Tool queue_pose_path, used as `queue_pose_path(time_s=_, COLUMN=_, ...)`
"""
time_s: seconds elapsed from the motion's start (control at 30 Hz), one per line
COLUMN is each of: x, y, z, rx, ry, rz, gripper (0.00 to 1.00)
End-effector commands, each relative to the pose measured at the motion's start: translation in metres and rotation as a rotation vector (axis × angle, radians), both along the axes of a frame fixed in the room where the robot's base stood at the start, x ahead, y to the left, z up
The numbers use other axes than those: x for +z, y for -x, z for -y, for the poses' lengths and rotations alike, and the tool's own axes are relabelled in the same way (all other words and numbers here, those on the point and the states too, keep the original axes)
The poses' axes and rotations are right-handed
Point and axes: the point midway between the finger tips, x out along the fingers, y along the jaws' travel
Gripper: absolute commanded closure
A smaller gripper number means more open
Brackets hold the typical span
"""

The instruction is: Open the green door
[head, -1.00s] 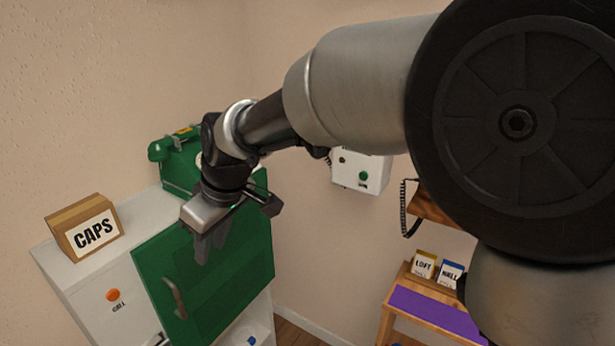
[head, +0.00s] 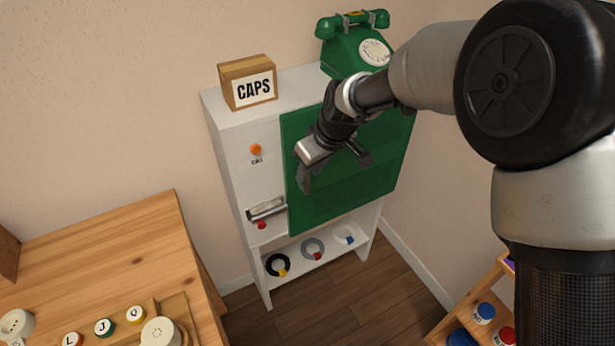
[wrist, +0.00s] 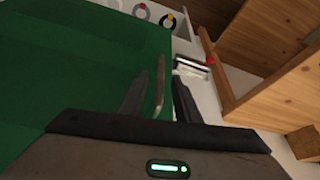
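The green door (head: 340,195) is on the front of the white cabinet (head: 235,150) and looks shut. It also fills the left of the wrist view (wrist: 60,100). My gripper (head: 303,183) is at the door's left edge, fingers pointing down. In the wrist view my gripper (wrist: 161,78) is open, with the metal handle (wrist: 159,88) between its two fingers, nearer the left one. I cannot tell whether either finger touches the handle. In the head view the handle is hidden by my gripper.
A green dial phone (head: 355,45) and a CAPS box (head: 247,83) stand on the cabinet. An orange button (head: 256,149) and a metal slot (head: 266,209) are left of the door. A wooden table (head: 110,260) stands at left. Floor (head: 345,290) is free in front.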

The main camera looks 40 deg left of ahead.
Motion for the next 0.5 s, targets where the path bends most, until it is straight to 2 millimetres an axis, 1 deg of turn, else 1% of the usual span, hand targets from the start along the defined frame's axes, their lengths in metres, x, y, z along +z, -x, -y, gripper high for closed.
queue_pose_path(time_s=0.03, x=-0.009, y=0.0, z=-0.003, rx=0.0, ry=0.001, rz=-0.001, gripper=0.71)
queue_pose_path(time_s=0.1, x=-0.017, y=0.0, z=-0.007, rx=0.0, ry=0.001, rz=-0.001, gripper=0.71)
queue_pose_path(time_s=0.2, x=-0.024, y=-0.001, z=-0.01, rx=0.0, ry=0.0, rz=0.0, gripper=0.71)
queue_pose_path(time_s=0.3, x=-0.028, y=-0.002, z=-0.011, rx=-0.001, ry=0.0, rz=0.0, gripper=0.71)
queue_pose_path(time_s=0.5, x=-0.028, y=-0.002, z=-0.012, rx=-0.001, ry=-0.001, rz=0.0, gripper=0.71)
